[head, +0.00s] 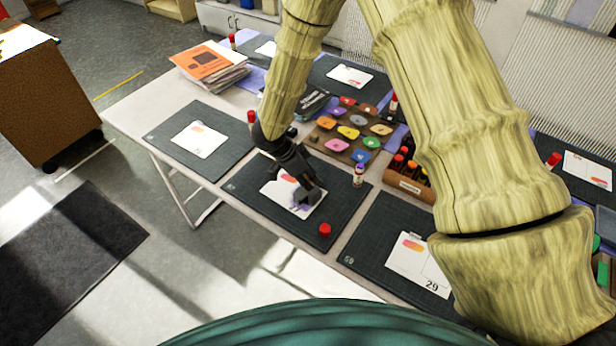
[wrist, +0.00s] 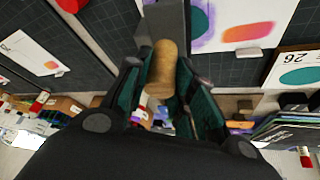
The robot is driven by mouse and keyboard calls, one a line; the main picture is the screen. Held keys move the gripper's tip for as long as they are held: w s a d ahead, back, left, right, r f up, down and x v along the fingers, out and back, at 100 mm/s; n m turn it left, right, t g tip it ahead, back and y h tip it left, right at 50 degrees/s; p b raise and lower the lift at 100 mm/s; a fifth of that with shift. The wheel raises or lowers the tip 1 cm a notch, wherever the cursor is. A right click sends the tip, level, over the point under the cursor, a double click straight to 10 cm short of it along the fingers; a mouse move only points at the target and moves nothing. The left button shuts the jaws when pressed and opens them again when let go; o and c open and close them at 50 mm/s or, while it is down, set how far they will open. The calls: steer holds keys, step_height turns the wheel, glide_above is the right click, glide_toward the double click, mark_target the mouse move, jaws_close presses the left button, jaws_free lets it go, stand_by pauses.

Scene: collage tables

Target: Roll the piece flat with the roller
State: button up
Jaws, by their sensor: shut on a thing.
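My gripper (head: 296,172) is shut on the wooden handle of the roller (wrist: 162,68). The roller's grey head (wrist: 168,22) is over the white card (wrist: 262,14) and hides part of it; I cannot tell whether it touches. The card also shows in the head view (head: 276,189), on a dark cutting mat (head: 244,184). Beside the roller head, a teal piece (wrist: 199,24) with purple around it shows partly. A red-orange printed shape (wrist: 249,31) lies to its right. In the head view my gripper covers much of the card.
A red cap (head: 325,230) lies on the mat's front part. A glue stick (head: 358,175) stands at its right edge. Behind are a tray of coloured pieces (head: 338,145) and a wooden holder (head: 408,183). Neighbouring mats hold other cards (head: 418,262).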

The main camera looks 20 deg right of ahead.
steer(key=shift+s, duration=0.1)
steer(key=shift+s+d, duration=0.45)
steer(key=shift+s, duration=0.35)
steer(key=shift+s+d+p, duration=0.35)
steer(key=shift+s, duration=0.35)
steer(key=shift+w+a, duration=0.1)
